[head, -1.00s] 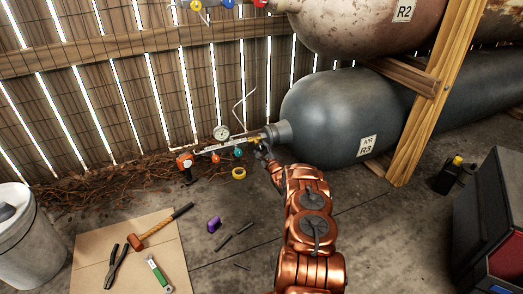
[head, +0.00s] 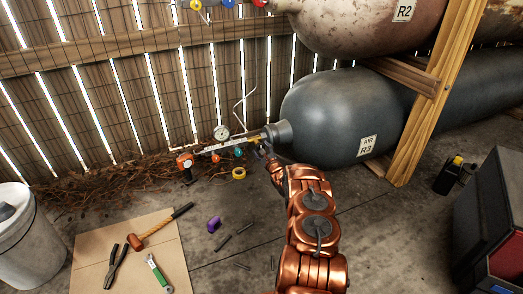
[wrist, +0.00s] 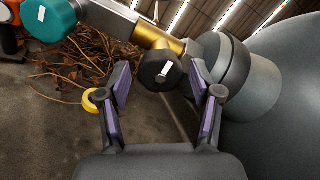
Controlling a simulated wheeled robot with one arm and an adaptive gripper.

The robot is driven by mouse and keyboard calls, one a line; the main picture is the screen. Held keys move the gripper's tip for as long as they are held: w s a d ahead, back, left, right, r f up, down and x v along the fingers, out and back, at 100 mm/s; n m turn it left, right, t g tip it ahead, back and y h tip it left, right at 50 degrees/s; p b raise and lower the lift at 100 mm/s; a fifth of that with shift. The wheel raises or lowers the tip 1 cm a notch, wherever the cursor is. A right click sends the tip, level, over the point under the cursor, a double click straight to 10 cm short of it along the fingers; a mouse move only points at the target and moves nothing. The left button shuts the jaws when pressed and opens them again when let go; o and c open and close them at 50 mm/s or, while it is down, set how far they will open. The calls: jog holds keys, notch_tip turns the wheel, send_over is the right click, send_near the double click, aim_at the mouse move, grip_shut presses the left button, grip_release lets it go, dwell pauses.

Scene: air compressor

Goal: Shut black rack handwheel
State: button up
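The black handwheel (wrist: 158,72) with a white mark on its face shows in the wrist view, below a brass fitting (wrist: 160,38) on the rack pipe. My gripper (wrist: 160,84) is open, with one purple-padded finger to the left of the handwheel and one to the right. A gap shows on both sides, and I cannot tell how deep the wheel sits between the fingers. In the head view my gripper (head: 261,150) is at the pipe by the grey tank's neck and hides most of the black wheel.
The grey R3 tank (head: 330,110) is close to the right of my gripper. A teal handwheel (wrist: 50,18), a gauge (head: 222,132) and an orange-red part (head: 186,162) are on the pipe to the left. A yellow ring (head: 239,173) and tools on cardboard (head: 95,245) lie on the floor.

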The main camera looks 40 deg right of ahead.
jog(key=shift+s, duration=0.15)
jog(key=shift+p+v, duration=0.95)
jog(key=shift+v, duration=0.45)
jog(key=p+v, duration=0.1)
jog(key=v, duration=0.2)
